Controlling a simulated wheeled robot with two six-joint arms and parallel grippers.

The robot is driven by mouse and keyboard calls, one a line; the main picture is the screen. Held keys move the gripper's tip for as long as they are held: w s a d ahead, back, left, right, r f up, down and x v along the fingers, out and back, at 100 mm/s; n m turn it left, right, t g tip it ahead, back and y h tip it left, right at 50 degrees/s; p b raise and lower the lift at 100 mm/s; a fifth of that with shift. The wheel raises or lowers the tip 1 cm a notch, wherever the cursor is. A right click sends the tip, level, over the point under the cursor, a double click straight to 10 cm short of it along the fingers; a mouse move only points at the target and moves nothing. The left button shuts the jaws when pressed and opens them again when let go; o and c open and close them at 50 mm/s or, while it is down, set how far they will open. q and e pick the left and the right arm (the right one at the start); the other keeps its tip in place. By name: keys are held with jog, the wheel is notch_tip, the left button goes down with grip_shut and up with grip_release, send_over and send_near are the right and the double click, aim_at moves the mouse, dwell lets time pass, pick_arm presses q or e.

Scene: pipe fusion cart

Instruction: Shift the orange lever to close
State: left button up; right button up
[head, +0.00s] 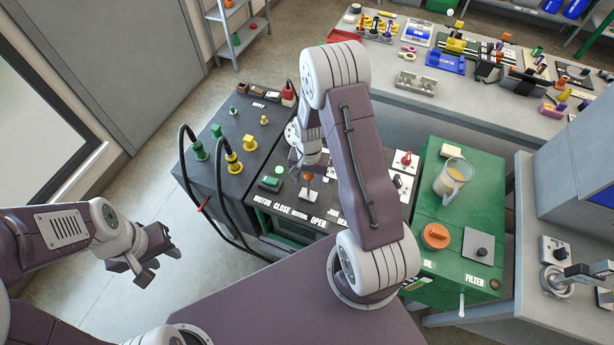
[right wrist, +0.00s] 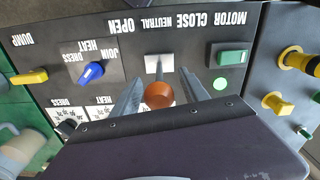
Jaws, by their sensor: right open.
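The orange lever (head: 307,177) stands on a white plate on the dark control panel (head: 262,212), behind the CLOSE, NEUTRAL and OPEN labels in the head view. In the right wrist view its round orange knob (right wrist: 159,95) points toward the camera, and the plate lies in line with NEUTRAL; its exact tilt is hard to tell. My right gripper (head: 308,163) is over the lever. In the right wrist view the right gripper (right wrist: 158,90) is open, one finger on each side of the knob, with gaps visible. My left gripper (head: 160,265) is open and empty, above the floor at left.
A green button (head: 278,170) and a green switch (head: 270,184) sit left of the lever. Black hoses (head: 222,205) hang at the cart's left. A green unit (head: 450,220) with a jug (head: 453,178) and an orange cap (head: 436,235) stands at right.

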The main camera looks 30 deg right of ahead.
jog(key=shift+s+d, duration=0.15)
jog(key=shift+d, duration=0.05)
jog(key=shift+c, duration=0.9)
jog(key=shift+d, duration=0.15)
grip_shut()
jog(key=shift+s, duration=0.1)
jog(key=shift+a, duration=0.25)
pick_arm(q)
jog(key=shift+s+d+r, duration=0.25)
jog(key=shift+s+d, duration=0.4)
pick_arm(e)
jog(key=shift+a+f, duration=0.1)
